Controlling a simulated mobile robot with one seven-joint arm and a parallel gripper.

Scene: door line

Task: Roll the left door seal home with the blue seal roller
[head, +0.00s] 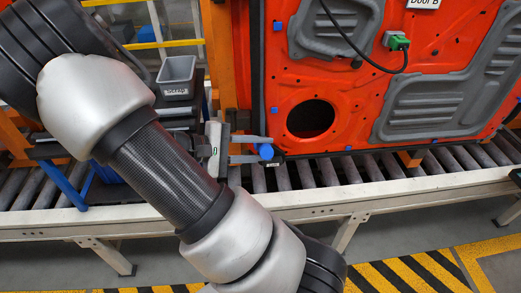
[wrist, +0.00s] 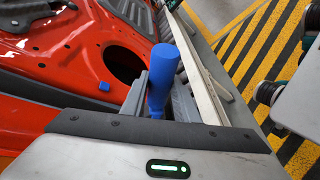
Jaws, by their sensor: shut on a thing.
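My gripper (head: 258,150) is shut on the blue seal roller (head: 265,151), in front of the lower left corner of the orange-red door (head: 350,115). In the wrist view, the roller's blue handle (wrist: 162,75) stands up between the two grey fingers (wrist: 160,100); its rolling end is hidden. A dark strip (head: 257,70), which looks like the door seal, runs along the door's left edge. I cannot tell whether it is seated, or whether the roller touches it.
A grey bin labelled scrap (head: 177,78) stands left of the door, beside an orange post (head: 217,55). The roller conveyor (head: 370,170) runs under the door. A green connector with a black cable (head: 397,41) is on the door. Striped floor (head: 415,272) lies in front.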

